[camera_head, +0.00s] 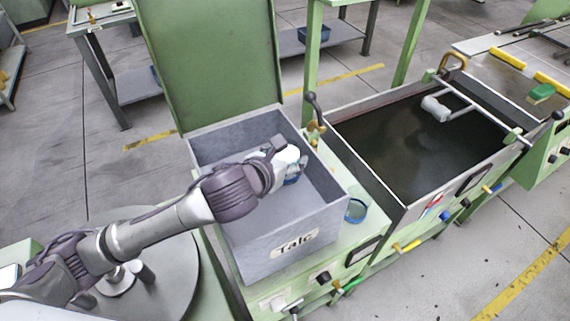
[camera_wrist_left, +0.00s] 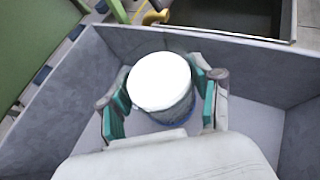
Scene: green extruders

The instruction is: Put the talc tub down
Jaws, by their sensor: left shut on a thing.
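The talc tub (camera_wrist_left: 160,85) has a round white lid and a blue lower edge. In the left wrist view it is between the teal pads of my left gripper (camera_wrist_left: 162,92), which is shut on it. In the head view this gripper (camera_head: 288,164) is inside the open grey box labelled "Talc" (camera_head: 270,262), near its right wall, and mostly hides the tub. The box's grey floor and walls surround the tub in the wrist view. I cannot tell whether the tub touches the floor. My right gripper does not show.
A green lid (camera_head: 210,60) stands raised behind the box. A small blue-rimmed round container (camera_head: 356,210) sits outside its right wall. A dark-filled tank (camera_head: 400,140) with a metal rail lies to the right. The left part of the box floor looks free.

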